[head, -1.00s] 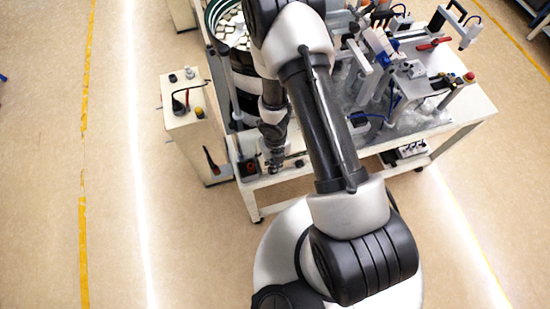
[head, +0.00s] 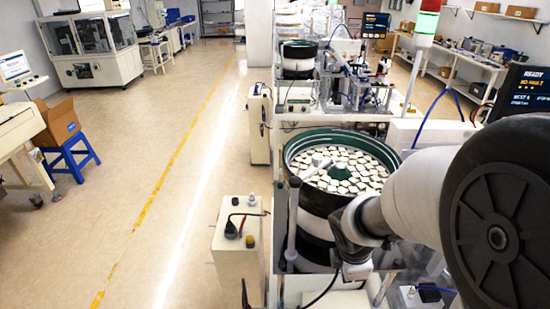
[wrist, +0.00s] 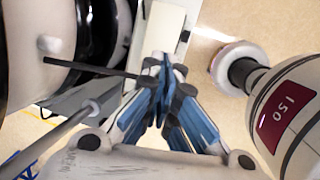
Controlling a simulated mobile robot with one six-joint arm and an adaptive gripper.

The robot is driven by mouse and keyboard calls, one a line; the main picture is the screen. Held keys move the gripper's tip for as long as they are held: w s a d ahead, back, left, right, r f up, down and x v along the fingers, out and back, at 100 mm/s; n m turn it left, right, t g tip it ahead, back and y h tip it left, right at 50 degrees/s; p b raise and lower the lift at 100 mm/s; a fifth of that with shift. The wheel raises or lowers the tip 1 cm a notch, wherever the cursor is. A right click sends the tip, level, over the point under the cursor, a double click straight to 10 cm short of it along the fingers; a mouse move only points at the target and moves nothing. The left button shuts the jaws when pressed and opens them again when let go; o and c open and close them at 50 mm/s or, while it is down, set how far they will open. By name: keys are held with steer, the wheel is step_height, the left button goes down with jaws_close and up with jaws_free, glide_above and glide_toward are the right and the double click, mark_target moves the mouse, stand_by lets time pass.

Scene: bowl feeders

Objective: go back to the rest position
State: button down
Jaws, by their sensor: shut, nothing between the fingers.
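My gripper (wrist: 163,80) shows in the wrist view with its blue-padded fingers brought together and nothing held between them. It points toward a pale box-like surface (wrist: 158,24) beyond the fingertips. In the head view my arm comes in from the right and its wrist end hangs in front of the near bowl feeder (head: 304,197); the fingers cannot be made out there. The bowl feeder has a green rim and holds many pale square parts.
A white control box (head: 237,240) stands left of the feeder. A second feeder (head: 298,66) stands farther back. A signal tower (head: 426,28) and a screen (head: 528,86) are at the right. The floor aisle (head: 190,150) at the left is clear, with a blue stool (head: 68,155) beyond it.

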steer(key=s+a+r+m+t+y+b, duration=0.1)
steer(key=s+m+b, duration=0.3)
steer(key=s+m, duration=0.4)
steer(key=s+a+r+m+t+y+b, duration=0.1)
steer(key=s+a+r+m+b, duration=0.2)
steer(key=s+m, duration=0.5)
steer(key=r+m+b, duration=0.1)
steer(key=m+b, duration=0.1)
steer(key=shift+s+b, duration=0.25)
steer(key=shift+b, duration=0.05)
